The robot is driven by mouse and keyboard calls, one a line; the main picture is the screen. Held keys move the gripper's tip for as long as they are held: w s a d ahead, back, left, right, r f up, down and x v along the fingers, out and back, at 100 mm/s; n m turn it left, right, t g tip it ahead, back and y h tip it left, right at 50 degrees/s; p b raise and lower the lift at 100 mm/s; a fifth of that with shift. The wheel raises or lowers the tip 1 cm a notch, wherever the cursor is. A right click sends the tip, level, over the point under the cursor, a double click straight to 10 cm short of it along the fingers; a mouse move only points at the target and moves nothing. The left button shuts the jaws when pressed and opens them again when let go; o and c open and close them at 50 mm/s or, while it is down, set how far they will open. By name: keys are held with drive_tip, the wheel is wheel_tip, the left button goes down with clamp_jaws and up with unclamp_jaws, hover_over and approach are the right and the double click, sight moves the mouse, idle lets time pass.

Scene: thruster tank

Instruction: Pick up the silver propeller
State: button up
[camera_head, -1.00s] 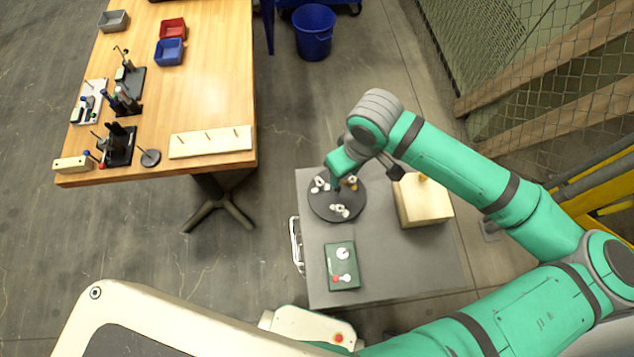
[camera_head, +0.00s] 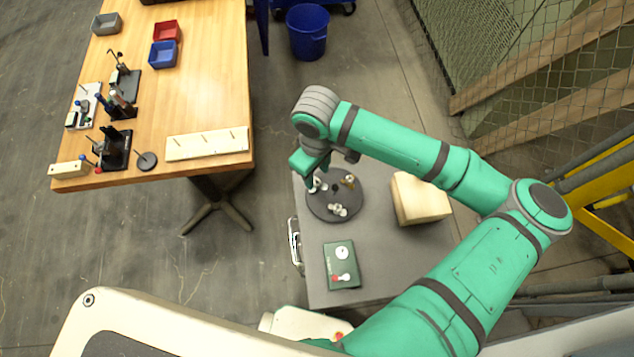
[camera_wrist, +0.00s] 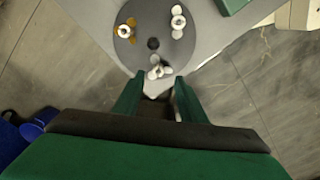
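A dark round disc (camera_head: 320,208) on the grey cart carries three propellers. A pale silver-white propeller (camera_wrist: 160,72) is nearest my gripper; it also shows in the head view (camera_head: 318,185). A gold-brown propeller (camera_wrist: 124,30) and another pale propeller (camera_wrist: 178,22) sit farther off on the disc; in the head view, the second pale one is at the disc's front (camera_head: 338,209). The two pale ones look alike in colour. My gripper (camera_wrist: 157,84) is open, with the nearest propeller just beyond and between its fingertips. The height gap is unclear.
On the grey cart (camera_head: 385,265) are a green box (camera_head: 341,268) with a red and a white knob and a wooden block (camera_head: 420,198). A wooden workbench (camera_head: 205,90) with racks and bins stands at left. A blue bucket (camera_head: 307,32) stands behind.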

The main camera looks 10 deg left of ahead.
sight(317, 180)
drive_tip(key=shift+w+f, duration=0.15)
drive_tip(key=shift+f, duration=2.15)
clamp_jaws()
